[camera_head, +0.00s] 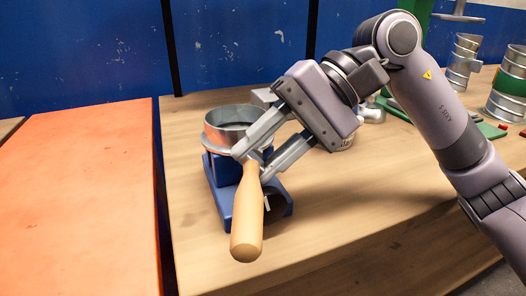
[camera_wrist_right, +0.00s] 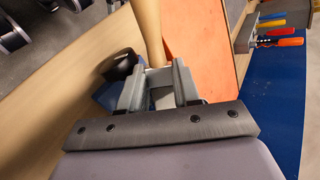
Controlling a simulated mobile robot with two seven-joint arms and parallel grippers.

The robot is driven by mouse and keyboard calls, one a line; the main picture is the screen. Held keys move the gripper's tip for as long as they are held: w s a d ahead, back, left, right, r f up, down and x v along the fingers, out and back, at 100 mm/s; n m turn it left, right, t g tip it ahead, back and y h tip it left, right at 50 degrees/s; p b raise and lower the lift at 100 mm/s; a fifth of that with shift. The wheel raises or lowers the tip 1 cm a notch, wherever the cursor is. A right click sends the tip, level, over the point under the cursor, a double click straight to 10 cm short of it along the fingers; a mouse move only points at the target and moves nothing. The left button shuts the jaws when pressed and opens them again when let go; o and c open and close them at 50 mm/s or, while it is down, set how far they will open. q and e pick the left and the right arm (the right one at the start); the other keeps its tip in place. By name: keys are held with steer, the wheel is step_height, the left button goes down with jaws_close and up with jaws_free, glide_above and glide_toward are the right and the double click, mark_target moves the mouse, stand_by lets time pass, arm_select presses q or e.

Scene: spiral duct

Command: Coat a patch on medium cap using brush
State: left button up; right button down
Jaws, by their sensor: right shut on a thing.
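My right gripper (camera_head: 252,164) is shut on the brush (camera_head: 247,218), which has a pale wooden handle. The handle hangs down toward the viewer over the front of a blue stand (camera_head: 226,197). A round metal cap (camera_head: 228,124) with an open top sits in the blue stand, just behind and left of the gripper. The bristle end of the brush is hidden by the fingers. In the right wrist view the brush handle (camera_wrist_right: 148,30) rises between the fingertips. My left gripper is not in view.
An orange surface (camera_head: 80,200) lies to the left, beside the wooden table (camera_head: 330,215). Metal duct pieces (camera_head: 463,62) and green items stand at the back right. A blue wall (camera_head: 240,40) closes off the back. The table's front right is clear.

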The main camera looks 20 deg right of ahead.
steer(key=shift+s+a+f, duration=0.1)
steer(key=shift+f, duration=0.3)
steer(key=shift+s+r, duration=0.1)
steer(key=shift+r, duration=0.5)
steer(key=shift+w+r+p, duration=0.25)
steer(key=shift+r+p, duration=0.3)
steer(key=shift+r, duration=0.2)
steer(key=shift+w+r+p, duration=0.2)
steer(key=shift+r+p, duration=0.35)
steer(key=shift+r, duration=0.2)
